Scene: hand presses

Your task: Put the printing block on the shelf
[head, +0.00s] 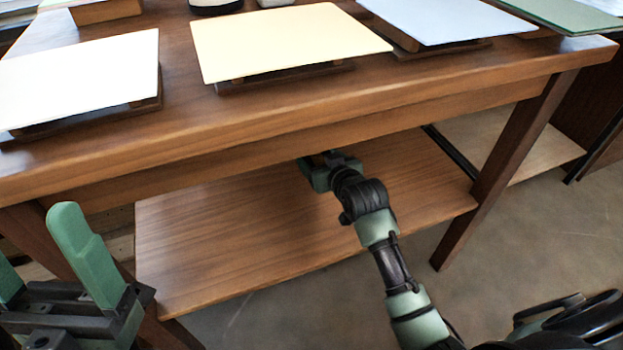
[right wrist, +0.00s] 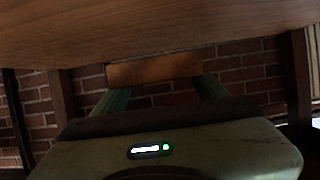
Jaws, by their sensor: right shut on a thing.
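The printing block (right wrist: 155,69) is a reddish-brown bar between the two green fingers of my right gripper (right wrist: 160,88) in the right wrist view. My right gripper (head: 320,170) is shut on it. In the head view this gripper reaches under the front edge of the table top, above the lower wooden shelf (head: 220,245). The block is mostly hidden there by the gripper and the table edge. I cannot tell whether the block touches the shelf. My left gripper (head: 37,238) is open and empty at the lower left, in front of the table.
The wooden table top (head: 300,110) overhangs the shelf. It carries a white sheet (head: 80,78), a cream sheet (head: 285,40) and a bluish sheet (head: 445,20) on dark bases. A table leg (head: 505,165) stands at the right. The visible shelf surface is clear. A brick wall (right wrist: 240,72) is behind.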

